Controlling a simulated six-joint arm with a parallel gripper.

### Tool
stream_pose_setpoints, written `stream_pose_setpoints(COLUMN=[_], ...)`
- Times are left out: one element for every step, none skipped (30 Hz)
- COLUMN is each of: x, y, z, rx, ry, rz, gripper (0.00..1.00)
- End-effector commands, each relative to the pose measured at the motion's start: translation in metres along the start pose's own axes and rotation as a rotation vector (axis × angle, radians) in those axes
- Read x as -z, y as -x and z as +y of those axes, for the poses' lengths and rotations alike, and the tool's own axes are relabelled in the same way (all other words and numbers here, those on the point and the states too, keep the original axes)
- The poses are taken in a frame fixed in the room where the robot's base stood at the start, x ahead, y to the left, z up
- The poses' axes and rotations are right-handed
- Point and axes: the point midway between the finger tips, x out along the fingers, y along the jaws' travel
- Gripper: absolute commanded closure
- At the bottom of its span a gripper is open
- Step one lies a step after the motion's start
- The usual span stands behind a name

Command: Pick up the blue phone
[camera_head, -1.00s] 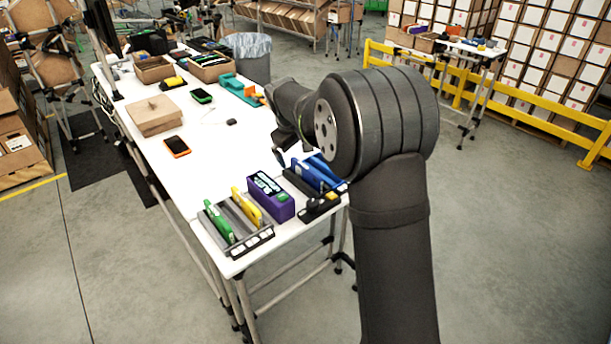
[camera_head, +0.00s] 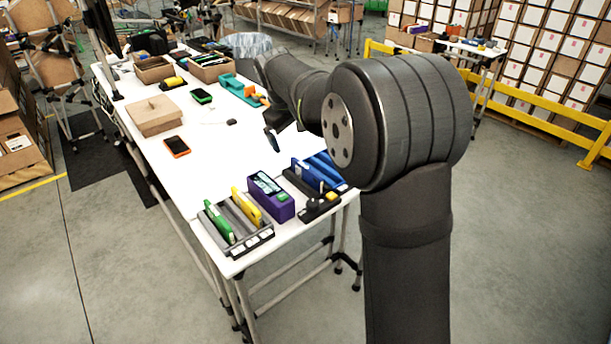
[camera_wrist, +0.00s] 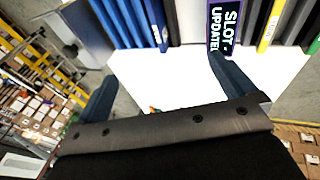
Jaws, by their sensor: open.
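Several blue phones stand upright side by side in a rack at the table's right front corner. The nearest blue phone (camera_head: 304,173) leans slightly, and others stand behind it, partly hidden by my arm. In the wrist view, blue slabs (camera_wrist: 156,22) line the top left edge. My gripper (camera_head: 273,140) is above the white table, behind and left of the rack in the head view. In the wrist view my gripper (camera_wrist: 162,72) shows two dark blue fingers spread apart with nothing between them. The fingers are apart from the phones.
A purple box with a display (camera_head: 270,197) stands left of the blue phones. Beyond it a grey rack (camera_head: 243,228) holds a green and a yellow phone. An orange-edged phone (camera_head: 177,147) and a cardboard box (camera_head: 153,115) lie farther left.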

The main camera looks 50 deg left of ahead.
Motion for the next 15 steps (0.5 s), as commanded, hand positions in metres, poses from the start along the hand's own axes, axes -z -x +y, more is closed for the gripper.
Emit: stream_pose_setpoints(x=[0.001,0.001,0.001,0.001,0.001,0.001,0.001,0.0,0.0,0.0,0.0,0.0,0.0,0.0,0.0], y=[0.008,0.011,0.015,0.017,0.019,0.021,0.021,0.022,0.022,0.022,0.022,0.022,0.022,0.022,0.022], z=[0.0,0.0,0.0,0.0,0.0,0.0,0.0,0.0,0.0,0.0,0.0,0.0,0.0,0.0,0.0], rx=[0.0,0.0,0.0,0.0,0.0,0.0,0.0,0.0,0.001,0.001,0.001,0.001,0.001,0.001,0.001], ry=[0.0,0.0,0.0,0.0,0.0,0.0,0.0,0.0,0.0,0.0,0.0,0.0,0.0,0.0,0.0], rz=[0.002,0.001,0.001,0.001,0.001,0.001,0.001,0.0,0.0,0.0,0.0,0.0,0.0,0.0,0.0], gripper=[0.0,0.0,0.0,0.0,0.0,0.0,0.0,0.0,0.0,0.0,0.0,0.0,0.0,0.0,0.06])
